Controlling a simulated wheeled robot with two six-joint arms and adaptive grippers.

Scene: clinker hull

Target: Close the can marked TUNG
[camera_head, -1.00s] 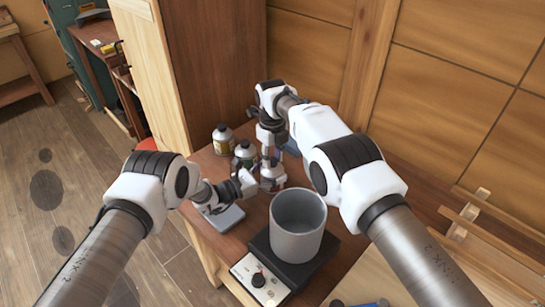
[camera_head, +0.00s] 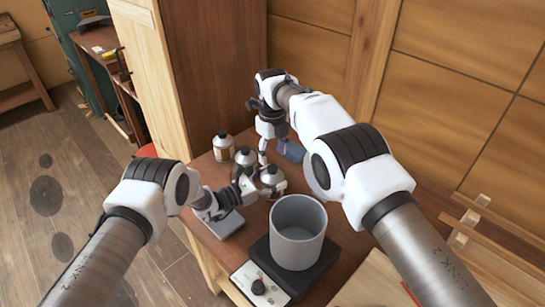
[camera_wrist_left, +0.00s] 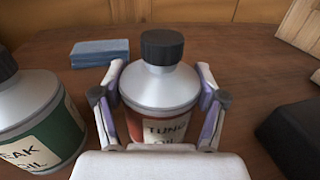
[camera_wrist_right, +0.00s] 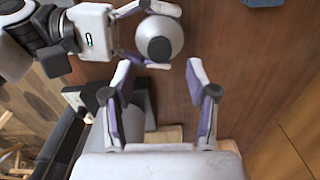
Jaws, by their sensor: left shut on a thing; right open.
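The can marked TUNG (camera_wrist_left: 160,95) stands upright on the bench, silver on top with a red and cream label. A black cap (camera_wrist_left: 162,46) sits straight on its neck; how tight it is cannot be told. My left gripper (camera_head: 258,184) is shut around the can's body, one finger on each side, as the left wrist view shows. My right gripper (camera_head: 265,158) is open and empty, just behind the can. In the right wrist view, the can (camera_wrist_right: 172,28) lies beyond the open fingertips (camera_wrist_right: 160,72), clear of them.
The can marked with the ending EAK OIL (camera_wrist_left: 40,115) stands close to the left gripper; another can (camera_head: 223,147) is behind it. A grey pot (camera_head: 298,232) stands on a black hotplate (camera_head: 318,268) in front. A blue block (camera_wrist_left: 100,52) lies behind the cans.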

